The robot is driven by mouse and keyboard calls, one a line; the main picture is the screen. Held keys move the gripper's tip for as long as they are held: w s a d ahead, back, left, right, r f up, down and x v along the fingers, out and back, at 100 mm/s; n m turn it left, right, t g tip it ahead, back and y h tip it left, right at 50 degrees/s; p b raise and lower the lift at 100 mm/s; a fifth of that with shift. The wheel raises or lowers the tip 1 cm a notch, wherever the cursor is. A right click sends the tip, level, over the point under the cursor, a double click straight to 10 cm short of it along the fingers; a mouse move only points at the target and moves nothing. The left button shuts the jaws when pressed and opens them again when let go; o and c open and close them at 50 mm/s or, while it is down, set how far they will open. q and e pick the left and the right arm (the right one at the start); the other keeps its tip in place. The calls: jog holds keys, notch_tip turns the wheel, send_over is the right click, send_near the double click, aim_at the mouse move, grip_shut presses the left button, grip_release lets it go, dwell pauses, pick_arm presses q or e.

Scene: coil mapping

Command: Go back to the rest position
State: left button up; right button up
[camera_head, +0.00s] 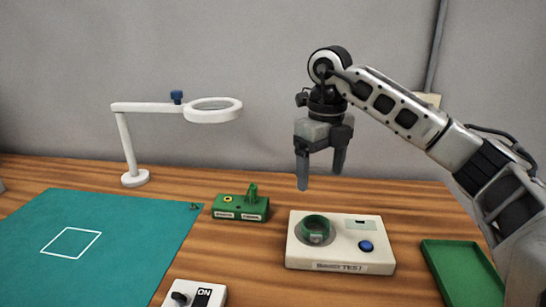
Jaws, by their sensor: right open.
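My right gripper (321,178) comes in from the right and hangs above the back part of the table. Its fingers point down, open and empty, apart from everything below. Under and in front of it is a white test box (340,255) with a blue button (366,246). A green ring-shaped coil (316,228) sits in the round recess at the box's left. My left gripper does not show.
A white magnifier lamp (131,148) stands at the back left. A teal mat (130,215) with a white square outline covers the left. A green block (241,207) stands mid-table. A switch box (183,299) is at the front, an empty green tray (460,275) at the right.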

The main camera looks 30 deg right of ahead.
aim_at(317, 217)
notch_tip(317, 217, down, 12)
jog(key=shift+r, duration=0.4)
jog(key=shift+s+a+r, duration=0.1)
jog(key=shift+s+r, duration=0.05)
jog(key=shift+r, duration=1.25)
